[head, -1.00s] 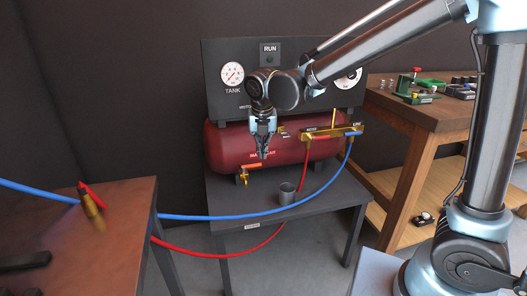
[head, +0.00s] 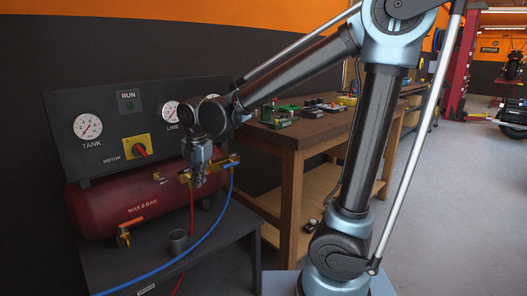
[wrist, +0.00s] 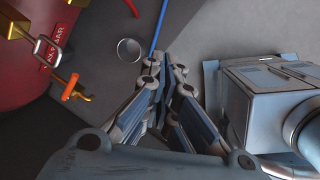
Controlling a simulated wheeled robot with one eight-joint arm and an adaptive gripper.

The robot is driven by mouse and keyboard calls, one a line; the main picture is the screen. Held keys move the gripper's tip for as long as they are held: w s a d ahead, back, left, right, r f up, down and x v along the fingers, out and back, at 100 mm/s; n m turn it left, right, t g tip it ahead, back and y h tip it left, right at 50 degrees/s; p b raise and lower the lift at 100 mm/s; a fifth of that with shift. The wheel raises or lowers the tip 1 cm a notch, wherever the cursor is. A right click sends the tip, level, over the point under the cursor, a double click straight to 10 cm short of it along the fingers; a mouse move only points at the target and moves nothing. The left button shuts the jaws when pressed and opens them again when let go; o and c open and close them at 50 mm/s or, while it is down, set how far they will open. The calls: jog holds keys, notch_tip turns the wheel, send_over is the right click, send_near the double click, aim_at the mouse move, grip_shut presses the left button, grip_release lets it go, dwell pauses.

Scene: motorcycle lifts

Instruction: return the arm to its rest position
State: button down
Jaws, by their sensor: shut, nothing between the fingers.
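My gripper (head: 198,180) hangs at the end of my arm in the head view, pointing down in front of the right end of the red compressor tank (head: 120,205). In the wrist view my gripper (wrist: 170,75) has its fingers together with nothing between them. The grey cup (wrist: 129,49) on the dark stand lies beyond the fingertips, apart from them. My arm is bent, with its upper link running down to the left from a raised elbow.
The compressor stand (head: 215,255) carries the tank, a cup (head: 178,240), a brass manifold (head: 222,163) and a drain valve with orange handle (head: 130,224). A blue hose (head: 190,248) crosses the front. A wooden workbench (head: 290,150) stands behind my arm. Open floor (head: 460,190) lies at right.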

jog(key=w+d+m, duration=0.2)
jog(key=d+m, duration=1.3)
jog(key=d, duration=1)
jog(key=s+d+f+m, duration=0.4)
jog(key=s+d+m, duration=0.1)
jog(key=d+m, duration=0.3)
jog(key=s+d+f+m+h, duration=0.1)
jog(key=s+d+f+m, duration=0.4)
jog(key=d+m, duration=0.2)
jog(key=shift+s+d+m, duration=0.25)
jog(key=shift+d+m, duration=0.15)
jog(key=shift+m, duration=0.3)
